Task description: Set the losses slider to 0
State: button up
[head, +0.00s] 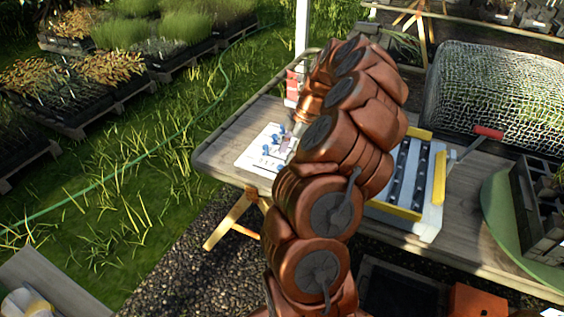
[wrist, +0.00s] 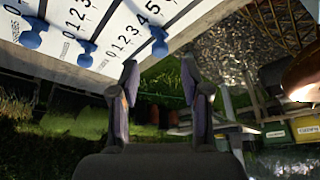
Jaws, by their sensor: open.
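A white slider board (wrist: 100,20) with printed number scales and blue knobs fills the top left of the wrist view. Three knobs show there: a left knob (wrist: 32,38), a middle knob (wrist: 87,55) and a right knob (wrist: 160,45). The small labels are too blurred to tell which slider is losses, and its setting is unclear. In the head view the board (head: 252,156) lies at the table's left end. My gripper (wrist: 159,80) is open and empty, its fingertips just below the right knob in the wrist view, apparently apart from it. In the head view my arm mostly hides it.
The wooden table (head: 222,152) also holds a red-and-white item (head: 293,88) behind the board. A yellow-edged tray (head: 412,213), a mesh-covered crate (head: 490,95) and a red-handled tool (head: 487,132) lie to the right of my arm. Grass lies left of the table.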

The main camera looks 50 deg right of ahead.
aim_at(280, 166)
jog(key=shift+p+x, duration=0.3)
jog(key=shift+x, duration=1.9)
grip_shut()
